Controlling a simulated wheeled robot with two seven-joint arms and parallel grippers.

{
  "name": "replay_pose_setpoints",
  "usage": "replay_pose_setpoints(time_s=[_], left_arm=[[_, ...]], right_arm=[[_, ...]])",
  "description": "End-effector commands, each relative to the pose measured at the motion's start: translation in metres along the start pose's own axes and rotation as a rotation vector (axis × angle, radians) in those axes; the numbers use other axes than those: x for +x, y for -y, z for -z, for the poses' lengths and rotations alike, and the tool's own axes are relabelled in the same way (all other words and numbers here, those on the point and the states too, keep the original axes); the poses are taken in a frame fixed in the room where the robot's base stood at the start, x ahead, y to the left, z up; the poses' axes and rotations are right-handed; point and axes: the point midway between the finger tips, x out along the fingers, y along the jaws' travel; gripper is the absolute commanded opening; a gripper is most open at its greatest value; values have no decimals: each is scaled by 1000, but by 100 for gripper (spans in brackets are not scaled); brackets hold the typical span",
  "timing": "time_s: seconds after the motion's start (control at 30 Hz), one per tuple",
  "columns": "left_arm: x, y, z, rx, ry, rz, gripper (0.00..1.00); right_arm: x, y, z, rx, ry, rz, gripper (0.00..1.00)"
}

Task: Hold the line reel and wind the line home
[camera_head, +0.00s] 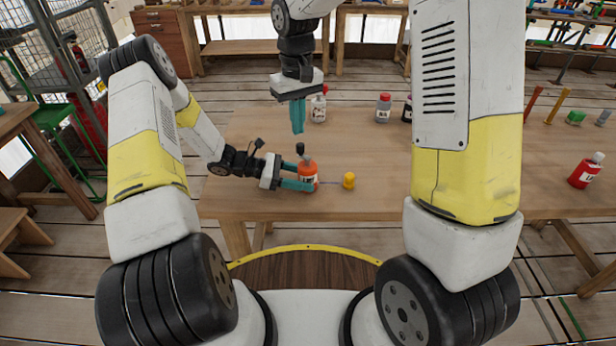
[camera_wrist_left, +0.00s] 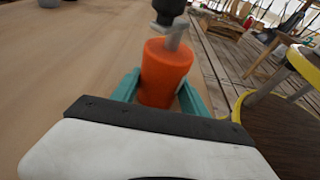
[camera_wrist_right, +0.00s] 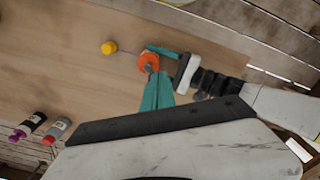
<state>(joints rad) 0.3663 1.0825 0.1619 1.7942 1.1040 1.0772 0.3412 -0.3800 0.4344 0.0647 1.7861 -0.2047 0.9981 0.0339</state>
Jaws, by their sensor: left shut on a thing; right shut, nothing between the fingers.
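The orange line reel (camera_head: 308,170) stands on the wooden table with a dark knob on top. My left gripper (camera_head: 306,184) is shut around its body from the left; the teal fingers flank the reel (camera_wrist_left: 165,72) in the left wrist view. A grey crank arm and black knob (camera_wrist_left: 168,10) show on its top. A thin line runs from the reel to a yellow piece (camera_head: 348,180) just to its right, also seen in the right wrist view (camera_wrist_right: 109,47). My right gripper (camera_head: 298,117) is shut and empty, pointing down above and behind the reel, apart from it.
Several bottles stand towards the back of the table, including a white one (camera_head: 319,106) and a grey one with a red cap (camera_head: 383,108). The tabletop (camera_head: 250,135) around the reel is mostly clear.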

Motion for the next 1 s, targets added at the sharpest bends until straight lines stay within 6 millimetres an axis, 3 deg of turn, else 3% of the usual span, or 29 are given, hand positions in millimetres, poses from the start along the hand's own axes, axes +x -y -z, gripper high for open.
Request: replay_pose_setpoints(time_s=[0.6, 1.0], left_arm=[[0, 0, 0, -1, -1, 0, 29], [0, 0, 0, -1, 0, 0, 29]], right_arm=[[60, 0, -1, 0, 4, 0, 0], [66, 0, -1, 0, 2, 0, 0]])
